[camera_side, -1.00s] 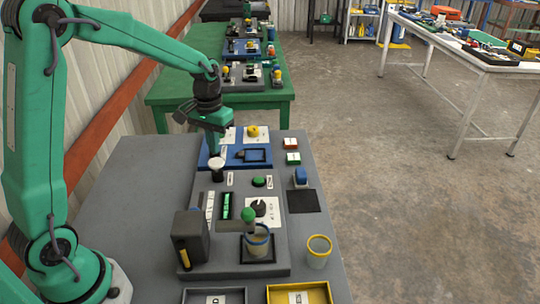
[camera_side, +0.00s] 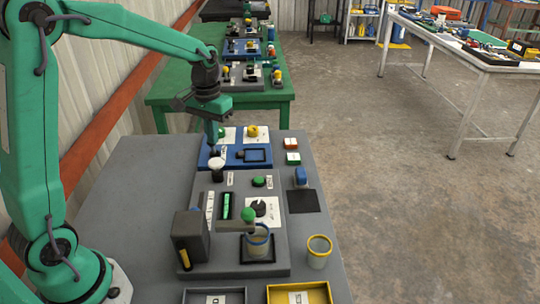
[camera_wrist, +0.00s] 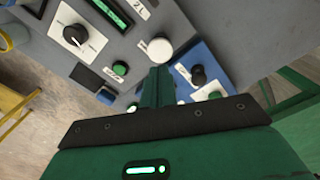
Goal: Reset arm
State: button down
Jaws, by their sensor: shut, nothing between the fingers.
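My green arm reaches over the grey table from the left in the side view. My gripper (camera_side: 213,141) points down over the far left part of the control panel, above the blue plate (camera_side: 236,162), close to a white-topped round knob (camera_side: 216,164). In the wrist view my gripper (camera_wrist: 158,72) shows as closed green fingers with nothing held. Beyond the fingers lie a white knob (camera_wrist: 160,50), a black knob (camera_wrist: 198,75) and a green button (camera_wrist: 120,69). Whether the fingertips touch anything cannot be told.
On the panel a cup with a blue rim (camera_side: 258,241) stands under a green-topped tap (camera_side: 248,214). A yellow-rimmed cup (camera_side: 319,251) stands right of it. A grey tray (camera_side: 213,291) and a yellow tray (camera_side: 299,292) sit at the front. The table's left part is clear.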

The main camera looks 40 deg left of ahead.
jog(key=s+d+r+m+t, duration=0.1)
jog(key=s+d+r+t, duration=0.1)
jog(key=s, duration=0.4)
jog(key=s+d+r+m+t, duration=0.1)
jog(key=s+d+r, duration=0.1)
jog(key=s, duration=0.5)
jog(key=s+d+r+m+t, duration=0.1)
jog(key=s+d+r+t, duration=0.1)
jog(key=s+r, duration=0.2)
jog(key=s, duration=0.2)
jog(key=shift+s+d+r+t, duration=0.3)
jog(key=shift+s+d, duration=0.05)
